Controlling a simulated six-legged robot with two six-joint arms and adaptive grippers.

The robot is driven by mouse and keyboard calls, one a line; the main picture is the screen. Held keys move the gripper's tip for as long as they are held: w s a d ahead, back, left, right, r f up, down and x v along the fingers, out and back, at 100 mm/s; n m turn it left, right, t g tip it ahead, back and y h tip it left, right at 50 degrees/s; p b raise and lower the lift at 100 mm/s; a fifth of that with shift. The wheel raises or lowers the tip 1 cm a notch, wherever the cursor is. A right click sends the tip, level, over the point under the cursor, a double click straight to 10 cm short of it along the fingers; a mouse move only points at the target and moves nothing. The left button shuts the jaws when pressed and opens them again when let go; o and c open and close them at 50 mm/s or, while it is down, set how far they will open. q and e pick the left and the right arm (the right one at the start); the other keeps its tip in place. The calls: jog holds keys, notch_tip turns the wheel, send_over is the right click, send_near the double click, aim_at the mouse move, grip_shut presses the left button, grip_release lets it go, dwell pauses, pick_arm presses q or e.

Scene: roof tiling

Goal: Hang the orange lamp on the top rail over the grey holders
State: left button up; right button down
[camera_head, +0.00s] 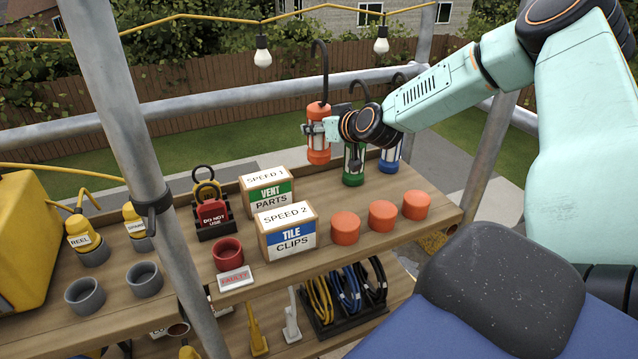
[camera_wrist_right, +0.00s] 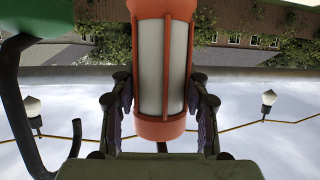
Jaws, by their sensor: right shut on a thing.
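The orange lamp (camera_head: 319,145) is upright with a dark hook (camera_head: 325,75) on top. My right gripper (camera_head: 320,130) is shut around its body, above the back of the bench. In the wrist view the lamp (camera_wrist_right: 163,70) shows inverted between the fingers (camera_wrist_right: 162,112). The hook rises past the top rail (camera_head: 225,108) in the picture; the rail passes behind, and I see no contact between them. The two grey holders (camera_head: 85,295) (camera_head: 144,280) are at the bench's left, well left of the lamp. My left gripper is not in view.
A green lamp (camera_head: 353,165) and a blue lamp (camera_head: 389,160) stand close right of the orange lamp. A slanted grey post (camera_head: 125,130) crosses between lamp and grey holders.

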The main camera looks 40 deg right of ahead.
aim_at(327, 162)
jog(key=f+b, duration=0.1)
jog(key=f, duration=0.2)
jog(key=f+b, duration=0.1)
jog(key=f, duration=0.2)
jog(key=shift+w+d+b, duration=0.15)
jog(key=shift+w+b, duration=0.05)
jog(key=shift+b, duration=0.1)
jog(key=shift+f, duration=0.1)
jog(key=shift+s+f+b, duration=0.25)
jog(key=shift+f+b, duration=0.05)
jog(key=shift+b, duration=0.05)
notch_tip(327, 162, down, 3)
jog(key=shift+w+f+b, duration=0.1)
jog(key=shift+w+b, duration=0.05)
jog(key=shift+b, duration=0.6)
jog(key=shift+w, duration=0.15)
jog(key=shift+s+r, duration=0.2)
jog(key=shift+s+f, duration=0.15)
jog(key=c, duration=1)
grip_release()
jog(key=shift+f, duration=0.1)
jog(key=o, duration=0.3)
jog(key=shift+w, duration=0.2)
jog(key=shift+o, duration=0.2)
jog(key=shift+s, duration=0.1)
